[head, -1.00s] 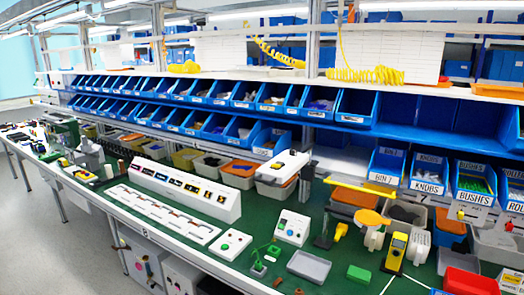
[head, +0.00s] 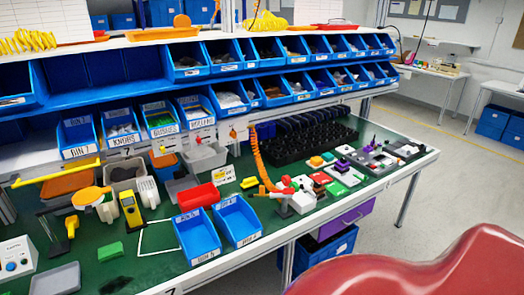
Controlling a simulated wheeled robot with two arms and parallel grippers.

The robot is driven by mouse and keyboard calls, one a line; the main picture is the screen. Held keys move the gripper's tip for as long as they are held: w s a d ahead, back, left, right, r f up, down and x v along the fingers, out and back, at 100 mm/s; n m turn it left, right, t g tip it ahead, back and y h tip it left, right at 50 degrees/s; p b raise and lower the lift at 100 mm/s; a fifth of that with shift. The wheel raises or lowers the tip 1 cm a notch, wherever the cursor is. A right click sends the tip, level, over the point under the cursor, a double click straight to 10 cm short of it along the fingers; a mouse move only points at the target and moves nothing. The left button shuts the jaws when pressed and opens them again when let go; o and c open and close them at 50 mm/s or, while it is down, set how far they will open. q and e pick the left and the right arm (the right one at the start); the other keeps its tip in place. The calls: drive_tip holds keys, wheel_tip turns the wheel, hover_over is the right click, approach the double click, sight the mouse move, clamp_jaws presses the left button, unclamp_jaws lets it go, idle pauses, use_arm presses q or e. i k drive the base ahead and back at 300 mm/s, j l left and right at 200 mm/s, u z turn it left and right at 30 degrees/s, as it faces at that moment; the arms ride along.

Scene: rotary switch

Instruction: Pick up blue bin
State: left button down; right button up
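Two open blue bins stand side by side on the green table, near its front edge: a left one (head: 197,238) and a right one (head: 237,222). Both have white labels on their front ends, too small to read surely, and look empty. More blue bins sit in shelf rows, among them a labelled bin (head: 77,137) in the lower row at left. Which blue bin is meant cannot be told. Neither of my grippers shows in the head view.
A red bin (head: 199,196) lies just behind the two table bins. A yellow meter (head: 130,211) and a green block (head: 110,251) are to the left. An orange coiled hose (head: 262,160) hangs at right near several small parts. A white-outlined patch of table (head: 157,238) is clear.

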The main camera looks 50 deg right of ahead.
sight(237, 221)
drive_tip(key=z, duration=1.5)
